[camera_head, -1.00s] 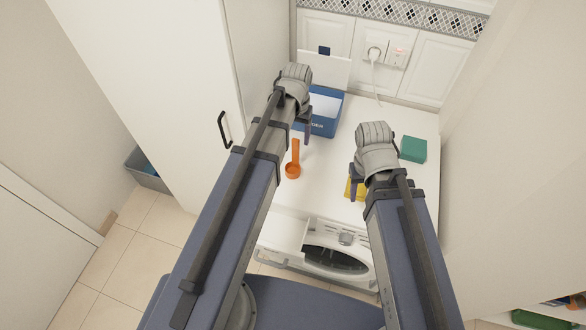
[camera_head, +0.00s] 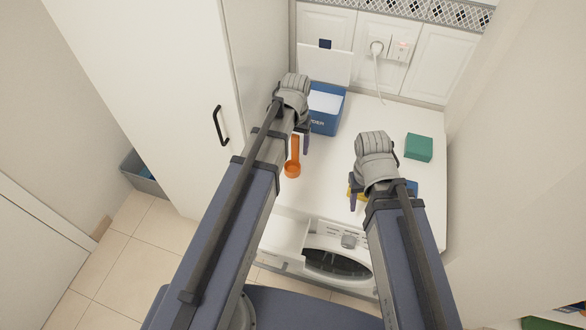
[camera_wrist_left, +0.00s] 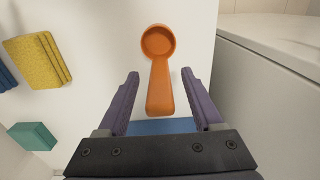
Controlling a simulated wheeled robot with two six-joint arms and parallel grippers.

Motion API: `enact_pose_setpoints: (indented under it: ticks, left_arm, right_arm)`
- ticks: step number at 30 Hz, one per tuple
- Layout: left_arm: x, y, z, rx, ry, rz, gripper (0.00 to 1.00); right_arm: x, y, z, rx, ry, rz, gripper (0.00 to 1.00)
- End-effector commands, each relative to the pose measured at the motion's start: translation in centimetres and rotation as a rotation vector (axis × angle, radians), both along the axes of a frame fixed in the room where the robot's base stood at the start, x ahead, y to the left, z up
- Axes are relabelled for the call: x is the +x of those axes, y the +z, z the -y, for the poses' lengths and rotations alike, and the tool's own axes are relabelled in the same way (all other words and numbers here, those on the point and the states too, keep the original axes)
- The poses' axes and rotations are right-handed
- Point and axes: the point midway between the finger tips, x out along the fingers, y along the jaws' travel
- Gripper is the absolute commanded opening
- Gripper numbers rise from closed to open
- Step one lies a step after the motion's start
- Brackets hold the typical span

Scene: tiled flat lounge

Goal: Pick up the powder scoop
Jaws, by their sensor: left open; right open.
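The orange powder scoop (camera_head: 293,160) lies on the white counter, its bowl toward me and its handle toward the blue powder box. In the left wrist view the scoop (camera_wrist_left: 160,75) has its bowl at the top and its handle reaching down between the two fingers. My left gripper (camera_wrist_left: 157,90) is open around the handle's line, with gaps on both sides and nothing held. In the head view my left gripper (camera_head: 299,140) is above the scoop's handle end, partly hidden by its arm. My right gripper (camera_head: 363,195) is open over the counter to the right.
The blue powder box (camera_head: 327,120) with its lid up stands behind the scoop. A green block (camera_head: 418,147) lies at the right. A yellow sponge (camera_wrist_left: 38,60) is mostly hidden by my right gripper in the head view. A white cabinet borders the left; a washing machine (camera_head: 338,262) is in front.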

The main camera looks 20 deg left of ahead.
Motion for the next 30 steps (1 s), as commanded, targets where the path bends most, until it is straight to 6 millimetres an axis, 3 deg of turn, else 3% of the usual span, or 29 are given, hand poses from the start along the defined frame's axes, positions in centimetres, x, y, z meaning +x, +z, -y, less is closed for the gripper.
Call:
enact_pose_setpoints:
  ticks: [3, 21, 30]
  left_arm:
    - [0.0, 0.11, 0.0, 0.0, 0.0, 0.0, 0.65]
    - [0.0, 0.1, 0.0, 0.0, 0.0, 0.0, 0.0]
    - [0.0, 0.1, 0.0, 0.0, 0.0, 0.0, 0.0]
  right_arm:
    - [0.0, 0.11, 0.0, 0.0, 0.0, 0.0, 0.5]
    - [0.0, 0.1, 0.0, 0.0, 0.0, 0.0, 0.5]
    - [0.0, 0.1, 0.0, 0.0, 0.0, 0.0, 0.5]
